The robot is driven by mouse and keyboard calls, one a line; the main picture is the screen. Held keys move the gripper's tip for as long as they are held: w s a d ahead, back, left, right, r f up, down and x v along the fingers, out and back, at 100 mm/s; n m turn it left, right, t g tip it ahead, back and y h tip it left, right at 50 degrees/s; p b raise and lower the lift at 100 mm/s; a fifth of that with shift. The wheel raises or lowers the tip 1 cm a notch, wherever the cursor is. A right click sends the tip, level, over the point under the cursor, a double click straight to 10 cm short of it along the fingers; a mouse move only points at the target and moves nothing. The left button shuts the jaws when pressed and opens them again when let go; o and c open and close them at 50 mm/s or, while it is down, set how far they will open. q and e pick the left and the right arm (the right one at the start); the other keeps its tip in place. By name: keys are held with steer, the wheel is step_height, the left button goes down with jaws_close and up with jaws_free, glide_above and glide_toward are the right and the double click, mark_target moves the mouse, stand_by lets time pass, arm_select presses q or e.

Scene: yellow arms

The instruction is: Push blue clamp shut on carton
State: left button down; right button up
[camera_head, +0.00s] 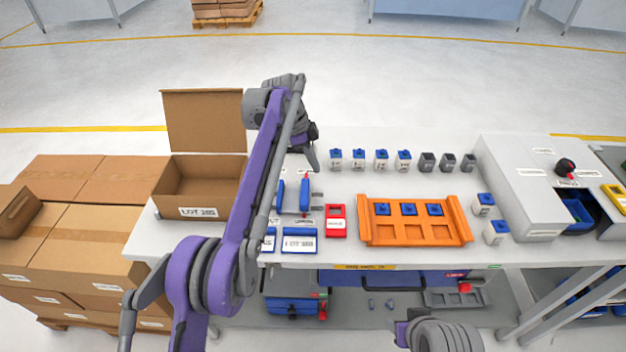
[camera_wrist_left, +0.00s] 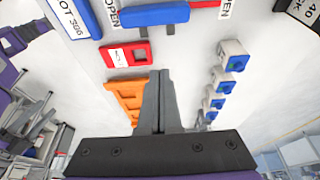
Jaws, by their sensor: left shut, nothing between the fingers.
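The blue clamp (camera_head: 305,193) stands on the white table, right of my left forearm, with two upright blue parts a gap apart. In the left wrist view one blue bar of the clamp (camera_wrist_left: 155,14) shows at the top, between labels reading OPEN. An open brown carton (camera_head: 211,190) with a LOT label stands left of the clamp, its lid up, partly behind my left arm. My left gripper (camera_head: 314,167) points down behind the clamp, apart from it. In the left wrist view its fingers (camera_wrist_left: 160,80) are together and empty.
A red frame (camera_head: 336,228) and an orange rack (camera_head: 448,234) with blue-topped pieces lie right of the clamp. A row of blue-topped blocks (camera_head: 358,158) stands behind the rack. Blue-framed labels (camera_head: 300,244) lie at the front edge. A grey machine (camera_head: 515,190) stands at the right.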

mark_target(311, 187)
arm_select(q)
steer(key=shift+s, duration=0.2)
steer(key=b+x, duration=0.1)
steer(key=x, duration=0.9)
steer(key=shift+f+b, duration=0.2)
steer(key=shift+b, duration=0.1)
steer(key=a, duration=0.2)
steer(key=shift+w+a+r, duration=0.1)
steer(key=shift+a+r, duration=0.15)
steer(key=shift+a, duration=0.75)
